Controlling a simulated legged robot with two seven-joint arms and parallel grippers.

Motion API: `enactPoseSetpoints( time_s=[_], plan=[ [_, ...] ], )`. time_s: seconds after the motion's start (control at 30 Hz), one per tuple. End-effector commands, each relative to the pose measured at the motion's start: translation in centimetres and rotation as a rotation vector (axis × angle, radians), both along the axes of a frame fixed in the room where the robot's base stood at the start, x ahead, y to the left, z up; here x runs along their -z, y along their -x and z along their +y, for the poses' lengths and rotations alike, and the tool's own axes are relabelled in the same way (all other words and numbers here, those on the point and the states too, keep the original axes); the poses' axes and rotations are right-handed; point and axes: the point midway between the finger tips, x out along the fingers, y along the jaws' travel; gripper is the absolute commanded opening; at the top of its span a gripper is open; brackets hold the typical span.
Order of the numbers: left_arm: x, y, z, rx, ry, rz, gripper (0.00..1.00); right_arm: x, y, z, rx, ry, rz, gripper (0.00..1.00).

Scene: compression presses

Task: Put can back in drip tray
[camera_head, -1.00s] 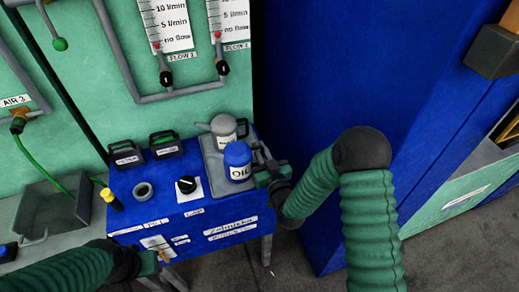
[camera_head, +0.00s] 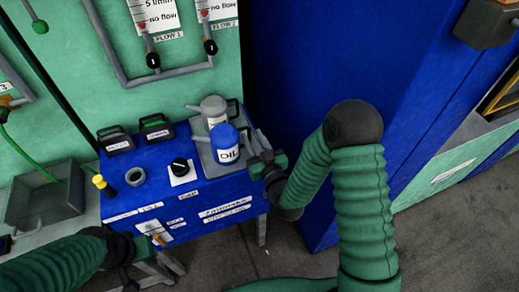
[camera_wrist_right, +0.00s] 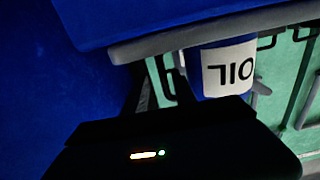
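The blue can labelled OIL (camera_head: 226,146) stands upright at the front right of the grey drip tray (camera_head: 203,153), on the blue bench. Its label shows upside down in the right wrist view (camera_wrist_right: 228,67), where its base appears against the tray edge (camera_wrist_right: 165,42). A grey can (camera_head: 214,108) stands behind it on the tray. My right gripper (camera_head: 262,163) is at the blue can's right side, by its handle. Its grip on the handle is unclear. My left gripper (camera_head: 134,248) is low at the bench's front left, with its fingers hard to make out.
A blue cabinet (camera_head: 300,60) stands close on the right. A grey basin (camera_head: 45,200) is at left.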

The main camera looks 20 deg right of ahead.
Motion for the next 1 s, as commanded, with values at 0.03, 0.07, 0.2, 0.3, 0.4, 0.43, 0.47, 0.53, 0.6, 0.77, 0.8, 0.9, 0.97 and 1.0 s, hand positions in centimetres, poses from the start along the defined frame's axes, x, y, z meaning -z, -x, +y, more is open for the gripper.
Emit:
enactPoseSetpoints(
  time_s=[0.03,0.07,0.2,0.3,0.4,0.43,0.47,0.53,0.6,0.77,0.8,0.9,0.97,1.0],
  plan=[
    [0.3,0.0,0.0,0.000,0.000,0.000,0.36,0.2,1.4,-0.1,0.000,0.000,0.004,0.32],
    [0.4,0.0,0.0,0.000,0.000,0.000,0.36,0.2,2.3,-0.2,0.000,0.000,0.004,0.32],
    [-0.8,0.0,0.0,0.000,0.000,0.002,0.36,-0.6,5.7,-0.4,0.000,-0.002,0.007,0.32],
    [-2.5,0.0,0.0,0.000,0.000,-0.001,0.36,-0.6,6.9,-0.5,0.000,-0.002,0.006,0.32],
    [-2.9,0.0,0.0,0.000,0.000,-0.001,0.36,-0.3,7.6,-0.6,0.000,-0.001,0.004,0.32],
    [-3.0,0.0,0.0,0.000,0.000,-0.001,0.36,-0.3,7.7,-0.6,0.001,-0.001,0.002,0.32],
    [-3.0,0.0,0.0,0.000,0.000,0.000,0.36,-0.2,7.8,-0.6,0.001,-0.001,0.001,0.32],
    [-2.9,0.0,0.0,0.000,0.000,0.000,0.36,-0.1,7.9,-0.6,0.001,-0.001,0.001,0.32],
    [-2.8,0.0,0.0,0.000,0.000,0.000,0.36,0.0,7.9,-0.6,0.000,-0.001,0.000,0.32],
    [-2.7,0.0,0.0,0.000,0.000,0.001,0.36,0.0,7.9,-0.6,0.000,-0.001,0.000,0.32],
    [-2.7,0.0,0.0,0.000,0.000,0.001,0.36,0.0,7.9,-0.6,0.000,-0.001,0.000,0.32],
    [-2.7,0.0,0.0,0.000,0.000,0.001,0.36,0.0,7.9,-0.6,0.000,-0.001,0.000,0.32],
    [-2.8,0.0,0.0,0.000,0.000,0.000,0.36,0.0,7.9,-0.6,0.000,-0.001,0.000,0.32],
    [-2.8,0.0,0.0,0.000,0.000,0.000,0.36,0.0,7.9,-0.6,0.000,-0.001,0.000,0.32]
  ],
)
